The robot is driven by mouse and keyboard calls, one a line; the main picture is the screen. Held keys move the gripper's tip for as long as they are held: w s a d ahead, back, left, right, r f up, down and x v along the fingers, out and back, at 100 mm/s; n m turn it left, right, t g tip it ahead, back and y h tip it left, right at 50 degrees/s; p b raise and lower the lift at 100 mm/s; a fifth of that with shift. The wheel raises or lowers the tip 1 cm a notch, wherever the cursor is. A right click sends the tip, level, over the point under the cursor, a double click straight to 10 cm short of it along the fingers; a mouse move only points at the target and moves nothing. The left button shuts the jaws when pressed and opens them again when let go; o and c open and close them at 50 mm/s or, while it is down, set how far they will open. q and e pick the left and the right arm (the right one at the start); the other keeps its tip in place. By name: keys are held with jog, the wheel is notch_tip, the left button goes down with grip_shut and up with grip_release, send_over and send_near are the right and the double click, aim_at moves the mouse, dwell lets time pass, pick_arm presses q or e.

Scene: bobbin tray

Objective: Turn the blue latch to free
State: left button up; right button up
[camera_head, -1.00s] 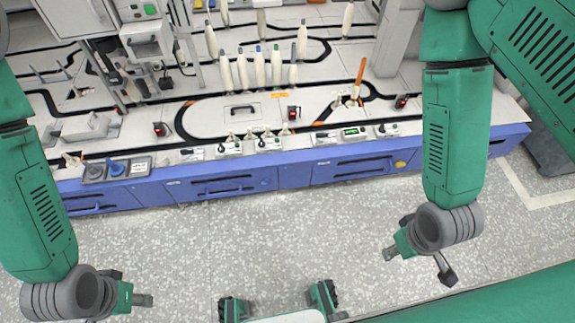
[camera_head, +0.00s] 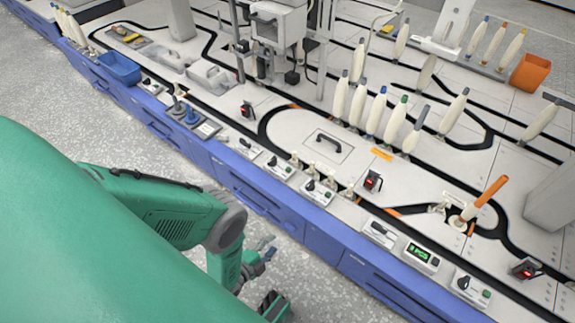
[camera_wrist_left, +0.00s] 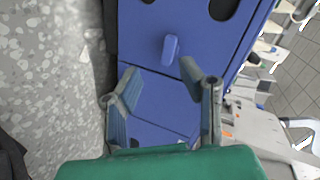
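A blue knob-like latch (camera_head: 191,117) stands on a small grey plate at the bench's front edge, beside a grey one (camera_head: 176,105). My left gripper (camera_head: 266,275) is out over the floor in front of the bench, lower than the latch and apart from it. In the left wrist view the gripper (camera_wrist_left: 160,72) has its two fingers spread with nothing between them. Beyond the fingertips a raised blue oblong piece (camera_wrist_left: 170,48) sits on a blue panel; I cannot tell whether it is the same latch. My right gripper is not in view.
The blue cabinet front (camera_head: 225,165) runs diagonally below the bench top. Small control boxes (camera_head: 280,167) line its edge. A blue bin (camera_head: 119,68) stands further left, and several bobbins (camera_head: 375,110) stand behind. The grey floor (camera_head: 60,115) is clear.

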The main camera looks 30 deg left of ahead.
aim_at(288, 230)
pick_arm(q)
jog(key=s+f+m+t+b, duration=0.3)
jog(key=s+m, duration=0.1)
jog(key=s, duration=0.1)
jog(key=shift+t, duration=0.5)
jog(key=w, duration=0.4)
jog(key=w+b, duration=0.1)
jog(key=w, duration=0.3)
jog(key=w+d+r+b, duration=0.1)
jog(key=w, duration=0.4)
jog(key=shift+d, duration=0.1)
jog(key=shift+h, duration=0.4)
grip_shut()
